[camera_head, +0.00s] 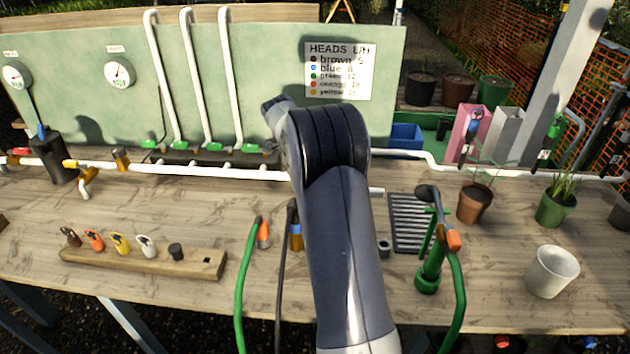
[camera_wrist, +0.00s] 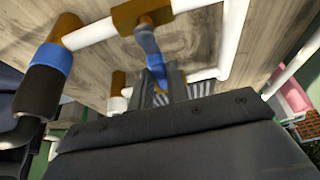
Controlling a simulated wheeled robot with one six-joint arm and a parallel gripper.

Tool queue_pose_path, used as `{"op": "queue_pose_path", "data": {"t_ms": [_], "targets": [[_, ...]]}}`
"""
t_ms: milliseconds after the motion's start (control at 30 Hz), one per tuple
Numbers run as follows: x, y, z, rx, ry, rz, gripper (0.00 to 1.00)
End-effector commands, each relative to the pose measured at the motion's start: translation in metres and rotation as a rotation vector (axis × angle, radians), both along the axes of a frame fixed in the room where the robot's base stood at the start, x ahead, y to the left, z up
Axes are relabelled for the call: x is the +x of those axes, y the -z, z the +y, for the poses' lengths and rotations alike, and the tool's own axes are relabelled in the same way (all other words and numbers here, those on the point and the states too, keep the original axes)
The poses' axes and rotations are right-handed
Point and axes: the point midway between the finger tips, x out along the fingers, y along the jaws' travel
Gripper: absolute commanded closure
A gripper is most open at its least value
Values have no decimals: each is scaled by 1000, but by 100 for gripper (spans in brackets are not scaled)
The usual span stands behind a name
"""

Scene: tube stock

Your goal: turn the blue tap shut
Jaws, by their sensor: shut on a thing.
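The blue tap's lever (camera_wrist: 149,48) shows in the wrist view below its brass body (camera_wrist: 143,14), which sits on a white pipe. My gripper (camera_wrist: 160,85) is shut on the lower end of the blue lever, with its fingers on either side of it. In the head view my arm hides the tap and my gripper.
A brass fitting with a blue band and black hose (camera_wrist: 45,75) is close on the left in the wrist view. In the head view, a green standpipe (camera_head: 430,265), a drain grate (camera_head: 408,222) and a white pot (camera_head: 552,271) stand right of my arm. A wooden rack (camera_head: 140,264) lies left.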

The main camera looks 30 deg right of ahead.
Motion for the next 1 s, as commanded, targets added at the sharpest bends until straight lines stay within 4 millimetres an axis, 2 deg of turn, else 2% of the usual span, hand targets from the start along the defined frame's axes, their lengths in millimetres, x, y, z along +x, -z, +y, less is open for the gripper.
{"op": "queue_pose_path", "data": {"t_ms": [467, 500, 733, 1000], "targets": [[0, 0, 1, 1, 14, -1, 100], [0, 0, 1, 1, 14, -1, 81], [0, 0, 0, 1, 12, -1, 62], [0, -2, 1, 0, 11, -2, 62]]}}
